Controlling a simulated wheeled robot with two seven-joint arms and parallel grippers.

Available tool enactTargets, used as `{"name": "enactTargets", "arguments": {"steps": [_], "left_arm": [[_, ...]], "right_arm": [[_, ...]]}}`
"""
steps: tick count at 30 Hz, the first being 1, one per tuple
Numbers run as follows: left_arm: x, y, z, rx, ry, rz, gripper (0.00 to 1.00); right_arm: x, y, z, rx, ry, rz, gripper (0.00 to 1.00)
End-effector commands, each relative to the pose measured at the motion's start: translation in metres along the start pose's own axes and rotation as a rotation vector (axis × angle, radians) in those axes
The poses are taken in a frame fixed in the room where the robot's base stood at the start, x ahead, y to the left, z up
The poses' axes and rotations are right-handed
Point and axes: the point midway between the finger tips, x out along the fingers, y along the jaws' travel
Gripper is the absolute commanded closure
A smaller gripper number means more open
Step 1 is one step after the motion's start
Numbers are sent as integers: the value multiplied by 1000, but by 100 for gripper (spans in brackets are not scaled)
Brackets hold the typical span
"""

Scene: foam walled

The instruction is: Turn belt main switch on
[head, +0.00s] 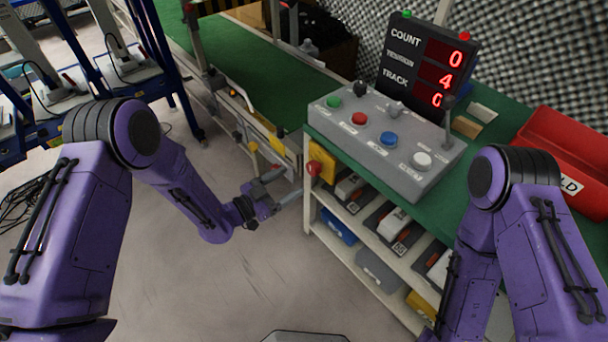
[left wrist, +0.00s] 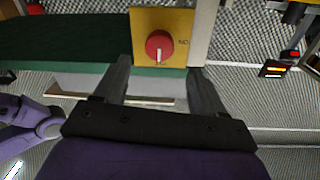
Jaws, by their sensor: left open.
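The switch is a red round knob (left wrist: 159,45) on a yellow plate (left wrist: 180,20), seen in the left wrist view. A white mark on the knob points down in that view, and small lettering sits to its right. In the head view the red knob (head: 313,168) and yellow plate (head: 326,158) are at the near left corner of the green bench. My left gripper (head: 286,184) is open and empty, just left of the knob. In the left wrist view its fingers (left wrist: 160,76) straddle the space below the knob, apart from it. My right gripper is out of view.
A grey control box (head: 385,138) with coloured buttons and a counter display (head: 428,62) stand on the bench (head: 490,125). A red bin (head: 570,150) is at right. Shelves below hold boxes. A green conveyor (head: 255,70) is behind.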

Motion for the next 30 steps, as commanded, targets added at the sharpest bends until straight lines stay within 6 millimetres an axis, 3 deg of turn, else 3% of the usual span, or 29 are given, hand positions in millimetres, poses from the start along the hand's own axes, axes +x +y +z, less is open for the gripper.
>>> {"name": "enactTargets", "arguments": {"steps": [3, 9, 18, 19, 24, 30], "left_arm": [[27, 1, 2, 1, 1, 3, 30], [56, 1, 2, -3, -1, 0, 30], [61, 0, 1, -4, -3, -1, 30], [61, 0, 1, -4, -3, -1, 33], [61, 0, 1, -4, -3, -1, 86], [61, 0, 1, -10, -3, -1, 86]], "right_arm": [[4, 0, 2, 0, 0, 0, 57], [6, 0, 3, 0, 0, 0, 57], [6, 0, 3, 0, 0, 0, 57], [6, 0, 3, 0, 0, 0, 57], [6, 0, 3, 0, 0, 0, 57], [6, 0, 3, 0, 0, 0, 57]]}}
